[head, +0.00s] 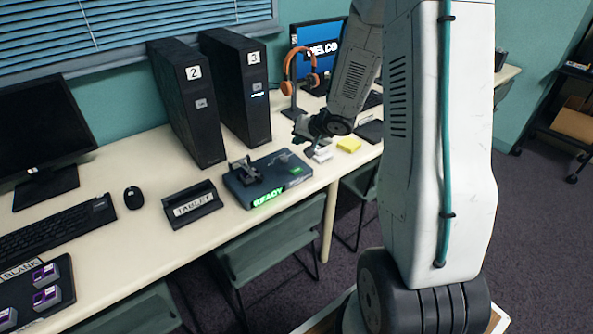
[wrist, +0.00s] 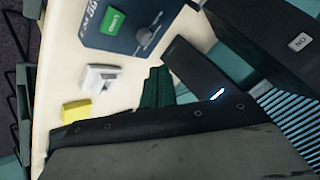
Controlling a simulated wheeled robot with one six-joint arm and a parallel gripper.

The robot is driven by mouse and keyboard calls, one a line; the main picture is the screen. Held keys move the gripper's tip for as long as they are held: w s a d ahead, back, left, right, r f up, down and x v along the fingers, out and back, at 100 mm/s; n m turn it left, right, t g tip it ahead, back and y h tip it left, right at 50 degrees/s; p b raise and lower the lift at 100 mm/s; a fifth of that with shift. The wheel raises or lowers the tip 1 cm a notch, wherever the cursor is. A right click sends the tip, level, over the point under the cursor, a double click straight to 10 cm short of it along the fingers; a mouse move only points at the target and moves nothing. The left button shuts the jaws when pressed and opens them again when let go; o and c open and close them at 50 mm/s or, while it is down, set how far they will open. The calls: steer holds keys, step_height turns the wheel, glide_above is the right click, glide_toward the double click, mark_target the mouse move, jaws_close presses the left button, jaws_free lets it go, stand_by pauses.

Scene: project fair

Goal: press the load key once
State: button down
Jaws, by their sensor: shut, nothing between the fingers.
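A dark blue-grey device (head: 240,191) lies on the table with a lit green READY display (head: 268,198) on its front edge. A small green key (head: 296,170) sits near its right end. In the wrist view the green key (wrist: 112,20) carries small white lettering, too small to read surely, on the device's face (wrist: 128,42). My gripper (head: 301,127) is shut and empty. It hangs above the table, behind and right of the device, apart from the key. Its dark teal fingers also show in the wrist view (wrist: 158,87).
A white block (head: 322,154) and a yellow pad (head: 349,145) lie right of the device. Black towers (head: 192,105) and (head: 245,90) stand behind it. An orange headset (head: 302,66) hangs on a stand. A TABLET holder (head: 192,205) stands left of the device.

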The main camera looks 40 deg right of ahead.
mark_target(299, 172)
stand_by(0.3)
steer(key=shift+f, duration=4.4)
steer(key=shift+f, duration=0.1)
steer(key=shift+f, duration=0.3)
steer(key=shift+f, duration=0.4)
steer(key=shift+r, duration=0.85)
